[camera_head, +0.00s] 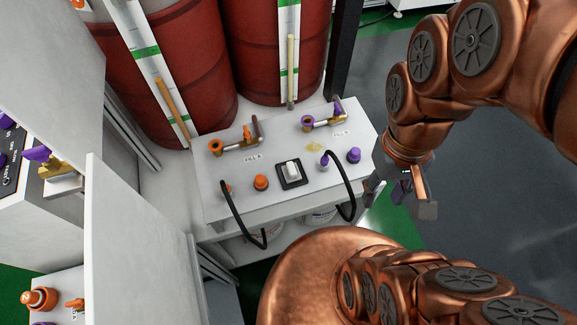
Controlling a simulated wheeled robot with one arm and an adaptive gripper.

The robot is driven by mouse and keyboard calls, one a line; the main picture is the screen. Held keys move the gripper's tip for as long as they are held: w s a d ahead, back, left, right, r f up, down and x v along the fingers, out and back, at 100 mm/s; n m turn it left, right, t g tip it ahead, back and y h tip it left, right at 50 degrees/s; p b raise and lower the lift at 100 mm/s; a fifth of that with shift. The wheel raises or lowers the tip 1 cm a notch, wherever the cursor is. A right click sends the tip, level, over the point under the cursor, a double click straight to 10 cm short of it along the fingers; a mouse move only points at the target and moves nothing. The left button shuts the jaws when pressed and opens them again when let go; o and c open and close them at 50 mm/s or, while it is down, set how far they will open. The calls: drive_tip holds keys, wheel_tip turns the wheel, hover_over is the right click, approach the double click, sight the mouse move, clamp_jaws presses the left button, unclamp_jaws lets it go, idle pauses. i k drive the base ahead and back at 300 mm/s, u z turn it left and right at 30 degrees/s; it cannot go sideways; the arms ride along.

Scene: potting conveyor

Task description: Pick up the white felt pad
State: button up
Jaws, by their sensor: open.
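I cannot make out a white felt pad for certain. A small white block (292,170) sits in a black square frame (284,184) near the front middle of the white panel (225,170). I cannot tell whether it is a switch or a pad. My gripper (400,198) is open and appears empty. It hangs off the right edge of the panel, to the right of the white block and apart from it.
On the panel stand an orange-handled valve (240,142), a purple-handled valve (322,120), orange and purple knobs and black hoses (236,222). Red drums (185,70) stand behind. White partitions (135,240) bound the left. Grey floor (470,175) is clear at right.

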sight(291, 171)
drive_tip(key=u, duration=0.8)
drive_tip(key=k, duration=1)
drive_tip(key=u, duration=1.35)
drive_tip(key=i, duration=0.45)
drive_tip(key=z, duration=0.45)
